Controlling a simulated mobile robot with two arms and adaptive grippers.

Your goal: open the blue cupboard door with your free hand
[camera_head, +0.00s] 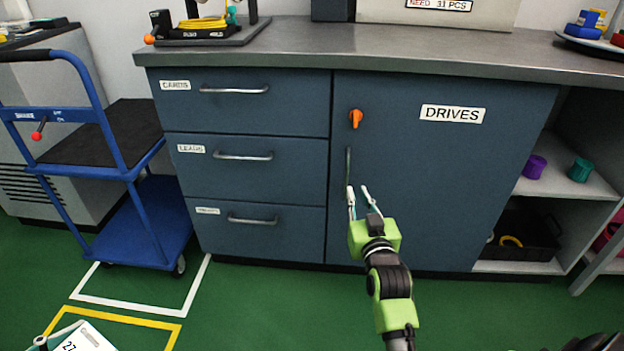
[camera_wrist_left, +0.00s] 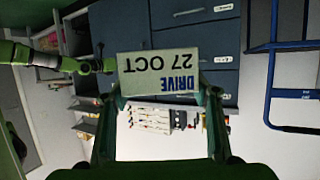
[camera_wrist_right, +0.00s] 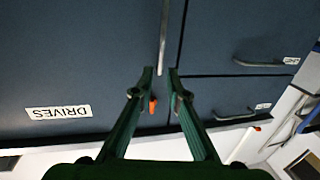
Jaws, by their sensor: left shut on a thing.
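The blue cupboard door (camera_head: 440,180), labelled DRIVES, is closed. It has an orange turn knob (camera_head: 356,118) near its upper left and a slim vertical metal handle (camera_head: 348,162) below. My right gripper (camera_head: 359,188) is open and empty just in front of the handle's lower end. In the right wrist view the handle (camera_wrist_right: 163,32) lies just beyond the gap between the fingertips (camera_wrist_right: 161,70); no contact is visible. My left gripper (camera_head: 62,337) is shut on a white drive (camera_head: 85,341) at the lower left. The drive's label reads DRIVE 27 OCT in the left wrist view (camera_wrist_left: 160,72).
Blue drawers (camera_head: 262,100) with bar handles stand left of the door, under a grey worktop (camera_head: 310,50). A blue trolley (camera_head: 150,225) stands farther left. Open shelves (camera_head: 560,195) with cups and a black bin are on the right. Green floor (camera_head: 270,310) in front is clear.

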